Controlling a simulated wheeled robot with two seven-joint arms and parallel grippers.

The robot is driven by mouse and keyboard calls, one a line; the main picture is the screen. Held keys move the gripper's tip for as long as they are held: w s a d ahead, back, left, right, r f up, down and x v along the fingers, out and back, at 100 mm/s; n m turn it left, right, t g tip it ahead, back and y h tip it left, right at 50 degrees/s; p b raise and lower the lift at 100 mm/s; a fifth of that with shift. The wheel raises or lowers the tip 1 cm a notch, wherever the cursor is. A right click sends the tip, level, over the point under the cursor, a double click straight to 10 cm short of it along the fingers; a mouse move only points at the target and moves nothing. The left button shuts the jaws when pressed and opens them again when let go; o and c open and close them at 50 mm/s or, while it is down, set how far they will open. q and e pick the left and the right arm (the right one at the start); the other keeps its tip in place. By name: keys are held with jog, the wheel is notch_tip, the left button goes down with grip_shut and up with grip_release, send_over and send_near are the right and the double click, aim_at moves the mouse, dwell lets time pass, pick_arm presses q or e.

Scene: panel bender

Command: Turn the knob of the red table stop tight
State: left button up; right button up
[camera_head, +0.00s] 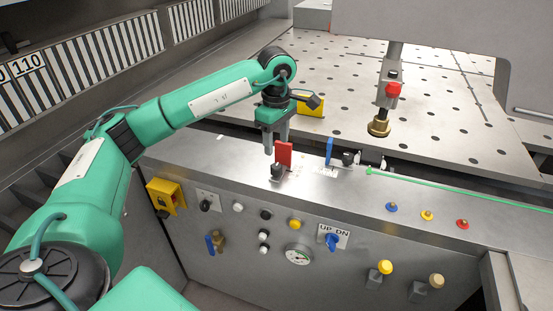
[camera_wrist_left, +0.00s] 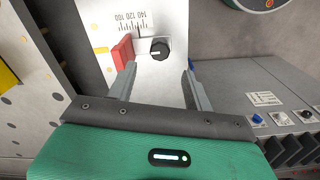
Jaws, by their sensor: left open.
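The red table stop (camera_head: 284,153) stands on the front ledge of the machine, with its black knob (camera_head: 278,171) at its foot. In the left wrist view the red stop (camera_wrist_left: 122,52) is left of the round black knob (camera_wrist_left: 159,49), which has a white pointer line and sits below a printed scale. My left gripper (camera_head: 275,149) points down, just behind and above the knob in the head view. Its fingers (camera_wrist_left: 159,70) are apart and empty, with the knob showing between and beyond their tips. I see no contact with the knob. My right gripper is out of view.
A blue stop (camera_head: 329,151) with a black knob (camera_head: 348,158) stands to the right on the ledge. A yellow block (camera_head: 310,104) is behind the gripper. A brass-footed clamp (camera_head: 379,127) hangs over the perforated table (camera_head: 440,110). The front panel carries several knobs and valves.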

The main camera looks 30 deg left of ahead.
pick_arm(q)
notch_tip(320, 180, up, 5)
jog(key=shift+r, duration=0.15)
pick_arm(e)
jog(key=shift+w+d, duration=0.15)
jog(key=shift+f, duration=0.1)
